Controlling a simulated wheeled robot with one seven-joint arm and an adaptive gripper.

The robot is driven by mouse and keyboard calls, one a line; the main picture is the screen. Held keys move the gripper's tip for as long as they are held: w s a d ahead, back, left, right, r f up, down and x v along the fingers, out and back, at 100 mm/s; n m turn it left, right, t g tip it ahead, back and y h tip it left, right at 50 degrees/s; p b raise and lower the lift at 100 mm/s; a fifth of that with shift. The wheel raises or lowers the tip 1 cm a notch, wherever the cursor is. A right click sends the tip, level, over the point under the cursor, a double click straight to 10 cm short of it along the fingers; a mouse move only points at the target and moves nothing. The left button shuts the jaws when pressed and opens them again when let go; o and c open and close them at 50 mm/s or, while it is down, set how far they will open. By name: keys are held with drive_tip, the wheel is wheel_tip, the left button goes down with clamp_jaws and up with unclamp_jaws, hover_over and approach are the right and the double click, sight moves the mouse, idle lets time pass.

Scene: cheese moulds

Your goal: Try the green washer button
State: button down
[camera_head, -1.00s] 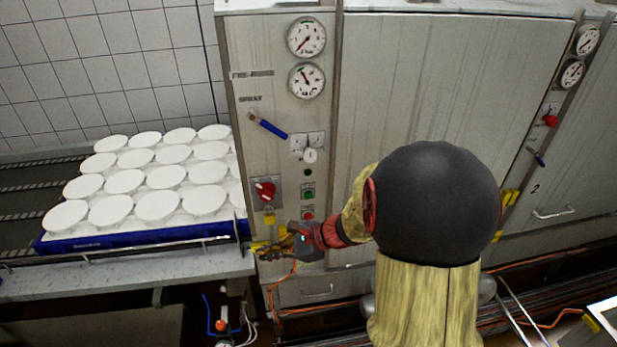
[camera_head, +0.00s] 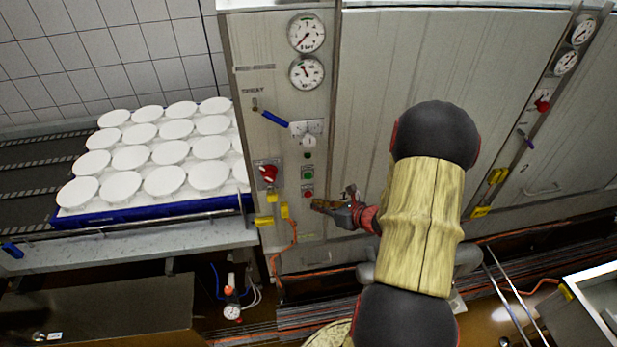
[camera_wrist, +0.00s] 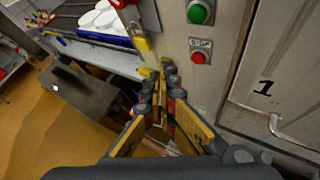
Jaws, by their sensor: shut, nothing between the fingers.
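The green button (camera_head: 308,175) sits on the washer's narrow control panel, just above the red stop button (camera_head: 308,193). In the wrist view the green button (camera_wrist: 200,12) is at the top edge, above the red button (camera_wrist: 201,57) with its STOP label. My gripper (camera_head: 318,206) is shut and empty, just below and right of the red button in the head view. In the wrist view its fingertips (camera_wrist: 160,70) are together, left of and below the red button. Contact with the panel cannot be told.
A red rotary switch (camera_head: 268,173) with yellow tags is left of the buttons. A blue-handled lever (camera_head: 273,119) and gauges (camera_head: 306,72) are above. A blue tray (camera_head: 150,216) of white moulds stands on the conveyor at left. An orange cable (camera_head: 292,235) hangs below the panel.

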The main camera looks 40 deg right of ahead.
drive_tip(key=w+d, duration=0.4)
drive_tip(key=w, duration=0.3)
drive_tip(key=shift+w+d, duration=0.2)
drive_tip(key=shift+w+d, duration=0.1)
drive_tip(key=shift+w, duration=0.05)
idle(1.4)
drive_tip(key=shift+w+d+b, duration=0.1)
drive_tip(key=shift+w+b, duration=0.1)
drive_tip(key=shift+b, duration=0.1)
drive_tip(key=shift+w+d, duration=0.3)
drive_tip(key=shift+w, duration=0.15)
idle(0.9)
drive_tip(key=shift+s, duration=0.1)
drive_tip(key=shift+s+a+b, duration=0.3)
drive_tip(key=shift+s+a, duration=0.2)
drive_tip(key=shift+s, duration=0.2)
drive_tip(key=shift+s+a, duration=0.45)
drive_tip(key=shift+s, duration=0.25)
drive_tip(key=shift+s+a, duration=0.4)
drive_tip(key=shift+s, duration=0.35)
drive_tip(key=shift+s+a, duration=0.45)
drive_tip(key=shift+s, duration=0.25)
